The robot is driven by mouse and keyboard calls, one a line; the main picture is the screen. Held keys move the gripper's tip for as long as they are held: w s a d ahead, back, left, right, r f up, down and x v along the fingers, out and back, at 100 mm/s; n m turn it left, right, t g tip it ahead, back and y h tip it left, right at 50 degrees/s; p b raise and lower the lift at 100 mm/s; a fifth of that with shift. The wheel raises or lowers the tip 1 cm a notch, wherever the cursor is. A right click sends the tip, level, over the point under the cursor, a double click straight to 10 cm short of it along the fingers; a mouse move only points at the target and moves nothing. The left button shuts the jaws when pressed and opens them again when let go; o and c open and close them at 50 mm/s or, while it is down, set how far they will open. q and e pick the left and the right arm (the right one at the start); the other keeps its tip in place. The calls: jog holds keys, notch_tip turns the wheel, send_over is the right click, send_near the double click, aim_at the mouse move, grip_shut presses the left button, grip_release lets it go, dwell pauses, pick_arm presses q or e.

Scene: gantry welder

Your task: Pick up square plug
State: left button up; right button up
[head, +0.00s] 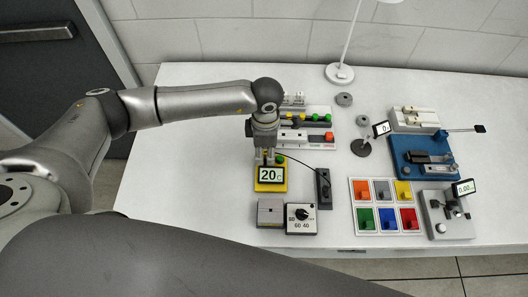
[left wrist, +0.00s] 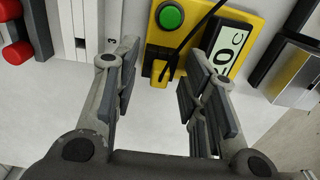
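My left gripper (head: 264,160) points down over a yellow unit (head: 271,186) with a "20" display in the head view. In the left wrist view the two fingers of this gripper (left wrist: 158,82) are spread wide with nothing clasped. A small squarish yellow piece (left wrist: 160,71) with a black cable above it shows between the fingers, against a dark part of the yellow unit. I cannot tell for certain that this piece is the square plug. The unit's green button (left wrist: 170,16) is just above it. My right gripper is not in view.
The black cable leads to a dark block (head: 323,188) at right. A grey block (head: 270,212) and a dial box (head: 301,218) stand in front. A rack with coloured knobs (head: 310,140) is behind; a six-colour tray (head: 354,203) stands right. The table's left side is clear.

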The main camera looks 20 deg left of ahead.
pick_arm(q)
jog(key=c, duration=0.8)
jog(key=shift+o, duration=0.2)
jog(key=shift+r, duration=0.1)
